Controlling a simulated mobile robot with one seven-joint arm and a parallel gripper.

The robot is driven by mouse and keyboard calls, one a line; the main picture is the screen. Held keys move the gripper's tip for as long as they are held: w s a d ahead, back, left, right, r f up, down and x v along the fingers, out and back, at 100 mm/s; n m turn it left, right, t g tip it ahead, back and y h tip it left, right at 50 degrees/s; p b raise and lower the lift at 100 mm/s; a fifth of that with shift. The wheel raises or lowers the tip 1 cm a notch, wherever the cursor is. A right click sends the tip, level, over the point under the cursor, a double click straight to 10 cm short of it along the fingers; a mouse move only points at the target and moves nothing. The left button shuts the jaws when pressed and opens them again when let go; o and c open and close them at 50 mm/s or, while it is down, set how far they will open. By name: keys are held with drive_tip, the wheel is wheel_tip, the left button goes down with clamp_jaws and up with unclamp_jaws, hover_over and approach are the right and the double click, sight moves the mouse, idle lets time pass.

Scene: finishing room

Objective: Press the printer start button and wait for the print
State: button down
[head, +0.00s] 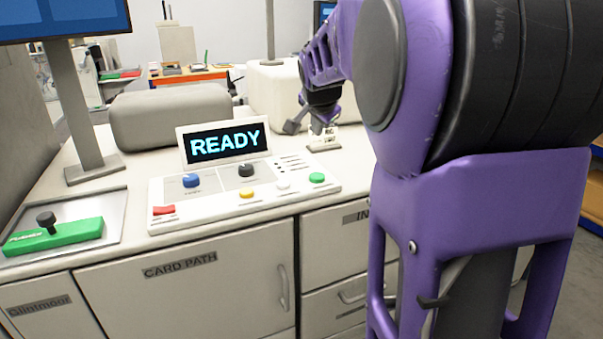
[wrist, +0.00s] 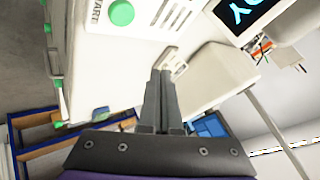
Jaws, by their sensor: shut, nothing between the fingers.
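The control panel (head: 215,215) lies on the white printer top, with a tilted display (head: 225,142) behind it reading "READY". The green button (head: 317,177) is at the panel's right end. In the wrist view, the green button (wrist: 122,12) sits at the top edge beside the label "START". My gripper (head: 292,127) is up behind the panel's right end, apart from the green button. In the wrist view, my gripper (wrist: 162,72) has its fingers together, empty, with the tips away from the button.
The panel also has a red button (head: 164,210), a yellow button (head: 246,193), a white button (head: 283,185), a blue knob (head: 191,180) and a black knob (head: 246,170). A tray (head: 105,228) with a green-handled piece (head: 52,236) is at left. A monitor stand (head: 80,110) rises behind it.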

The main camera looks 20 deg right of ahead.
sight(316, 178)
drive_tip(key=shift+f, duration=0.1)
wheel_tip(316, 178, down, 9)
drive_tip(key=b, duration=0.6)
drive_tip(key=shift+b, duration=0.3)
idle(1.6)
drive_tip(key=shift+f+b, duration=0.25)
drive_tip(key=shift+b, duration=0.25)
drive_tip(key=shift+f+b, duration=0.4)
idle(0.4)
drive_tip(key=shift+r, duration=0.1)
drive_tip(key=shift+r+p, duration=0.45)
drive_tip(key=shift+r, duration=0.25)
drive_tip(key=shift+r, duration=0.1)
drive_tip(key=shift+r+p, duration=1.65)
drive_tip(key=shift+r, duration=0.75)
